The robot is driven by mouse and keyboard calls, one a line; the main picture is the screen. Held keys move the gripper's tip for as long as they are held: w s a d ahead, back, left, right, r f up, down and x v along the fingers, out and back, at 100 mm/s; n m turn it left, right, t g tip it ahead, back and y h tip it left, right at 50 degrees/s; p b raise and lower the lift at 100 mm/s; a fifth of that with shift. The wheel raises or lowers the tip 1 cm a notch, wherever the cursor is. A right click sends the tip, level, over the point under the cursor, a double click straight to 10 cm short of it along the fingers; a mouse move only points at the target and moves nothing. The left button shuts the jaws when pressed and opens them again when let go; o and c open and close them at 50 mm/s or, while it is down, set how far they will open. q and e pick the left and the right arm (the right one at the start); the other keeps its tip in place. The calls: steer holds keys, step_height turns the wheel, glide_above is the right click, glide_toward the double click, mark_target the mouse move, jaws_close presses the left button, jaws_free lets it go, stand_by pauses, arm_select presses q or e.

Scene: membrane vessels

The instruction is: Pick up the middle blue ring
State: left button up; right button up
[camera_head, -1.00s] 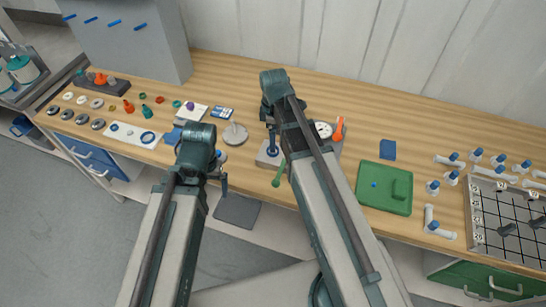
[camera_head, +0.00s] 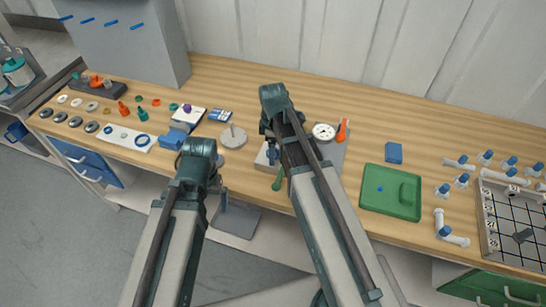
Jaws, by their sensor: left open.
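A white strip (camera_head: 112,136) lies near the table's front edge at the left, with blue rings of different sizes on it. The middle blue ring (camera_head: 124,135) is small and lies between a smaller one and the largest blue ring (camera_head: 142,139) at the strip's right end. My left gripper (camera_head: 223,197) is to the right of the strip, by the front edge, apart from the rings; it is open and mostly hidden by its arm. My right gripper (camera_head: 267,130) is over the grey stand in the middle; its fingers are mostly hidden.
Grey and white washers (camera_head: 75,121) lie left of the strip, with orange and green parts (camera_head: 142,114) behind. A blue block (camera_head: 172,139) and a round grey plate (camera_head: 233,137) stand right of it. A green tray (camera_head: 391,193) and pipe pieces (camera_head: 447,228) are at the right.

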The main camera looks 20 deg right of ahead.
steer(key=c, duration=1.4)
steer(key=shift+r, duration=0.2)
steer(key=shift+r+p, duration=0.6)
steer(key=shift+p, duration=0.2)
step_height(320, 180, up, 3)
steer(key=p, duration=0.2)
steer(key=shift+s+a+f+p, duration=0.1)
steer(key=shift+s+f+p, duration=0.05)
steer(key=shift+p, duration=0.15)
steer(key=s+a, duration=1.1)
steer(key=shift+s+r+p, duration=0.15)
steer(key=shift+r+p, duration=0.25)
steer(key=shift+r, duration=0.1)
